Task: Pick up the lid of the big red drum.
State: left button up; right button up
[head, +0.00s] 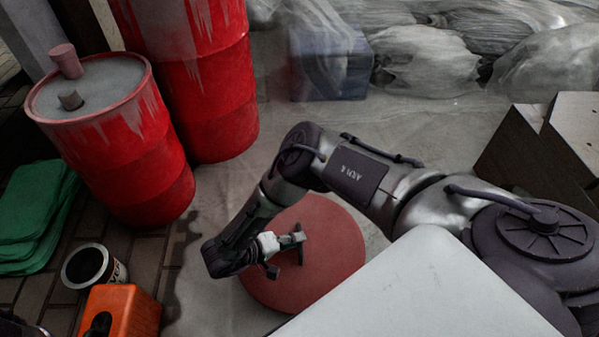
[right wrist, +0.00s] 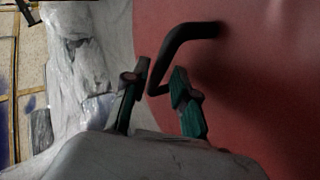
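The lid (head: 332,262) is a flat, round red disc lying low in front of my arm, with a dark bar handle on its top. In the right wrist view the lid (right wrist: 270,85) fills the right side and its bent black handle (right wrist: 185,42) reaches down toward the fingertips. My right gripper (head: 288,254) is over the lid at the handle. In the wrist view its fingers (right wrist: 158,88) are apart, with the handle's near end between or just beyond the tips. Contact cannot be told. The big red drum (head: 205,75) stands behind; its top is out of view.
A shorter red drum (head: 120,150) with a grey top stands at left. An orange case (head: 130,312), an open can (head: 88,266) and green folded sheets (head: 35,215) lie lower left. Plastic-wrapped bundles (head: 430,60) line the back; brown boxes (head: 540,140) stand right.

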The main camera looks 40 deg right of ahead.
jog(key=shift+d+f, duration=0.25)
jog(key=shift+d, duration=0.3)
grip_shut()
jog(key=shift+r, duration=0.15)
